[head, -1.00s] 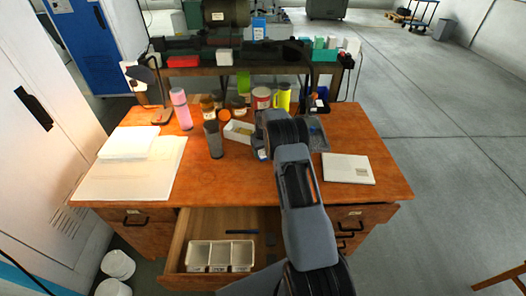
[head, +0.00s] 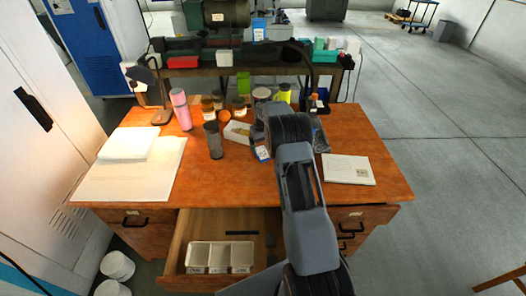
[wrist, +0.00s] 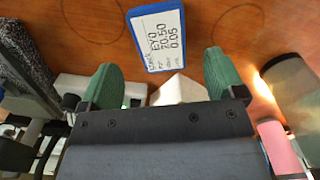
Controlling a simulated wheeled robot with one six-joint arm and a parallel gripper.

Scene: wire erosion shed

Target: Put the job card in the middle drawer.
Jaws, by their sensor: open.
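The job card (wrist: 157,37), white with a blue border and handwritten lettering, lies on the wooden desk top. In the head view a bit of it (head: 262,153) shows at the left of my arm. My gripper (wrist: 163,80) is open in the wrist view, its two green fingertips apart with nothing held between them. The card appears just beyond the fingertips, roughly centred between them. The middle drawer (head: 190,226) is pulled open below the desk's front edge. My arm covers its right part.
A white three-part tray (head: 220,257) and a dark slim item (head: 242,233) lie in the drawer. Papers (head: 130,165) lie left, a booklet (head: 348,169) right.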

